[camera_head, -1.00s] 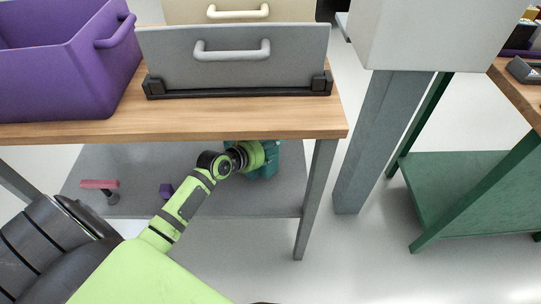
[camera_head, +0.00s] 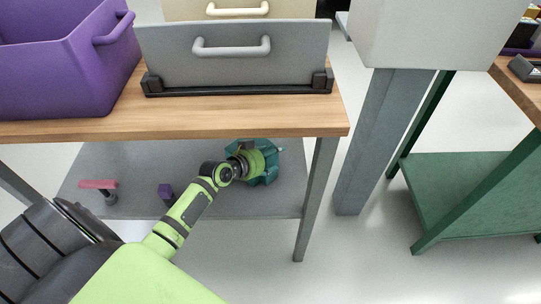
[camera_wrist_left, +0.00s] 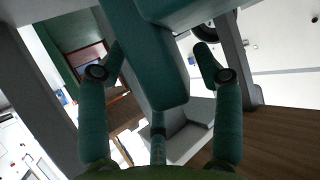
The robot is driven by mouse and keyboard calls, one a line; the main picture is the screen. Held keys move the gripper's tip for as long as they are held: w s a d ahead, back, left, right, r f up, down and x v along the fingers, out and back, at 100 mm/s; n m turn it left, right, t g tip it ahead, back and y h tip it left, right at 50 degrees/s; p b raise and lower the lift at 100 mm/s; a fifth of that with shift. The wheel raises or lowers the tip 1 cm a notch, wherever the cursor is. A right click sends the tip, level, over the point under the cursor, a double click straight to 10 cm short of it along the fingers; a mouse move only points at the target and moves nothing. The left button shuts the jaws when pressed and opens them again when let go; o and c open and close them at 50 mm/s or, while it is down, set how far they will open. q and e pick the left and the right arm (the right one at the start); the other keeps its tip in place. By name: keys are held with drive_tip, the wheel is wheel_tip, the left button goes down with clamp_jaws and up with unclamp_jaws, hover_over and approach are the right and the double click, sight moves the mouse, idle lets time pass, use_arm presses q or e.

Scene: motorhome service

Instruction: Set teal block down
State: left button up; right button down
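The teal block (camera_wrist_left: 152,60) fills the upper middle of the left wrist view, between the fingers of my left gripper (camera_wrist_left: 158,50). Two teal fingers bend in on either side of it, and a third shows below. In the head view my left gripper (camera_head: 262,162) reaches under the wooden tabletop, over the right part of the grey lower shelf (camera_head: 125,160). Teal block and fingers blend together there, and whether the block touches the shelf is unclear. My right gripper is not in view.
The wooden tabletop (camera_head: 230,122) hangs above, bearing a purple bin (camera_head: 50,70) and a grey drawer front (camera_head: 235,68). A table leg (camera_head: 316,200) stands right of my gripper.

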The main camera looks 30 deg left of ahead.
use_arm(q)
drive_tip(key=p+v, duration=0.2)
drive_tip(key=v, duration=1)
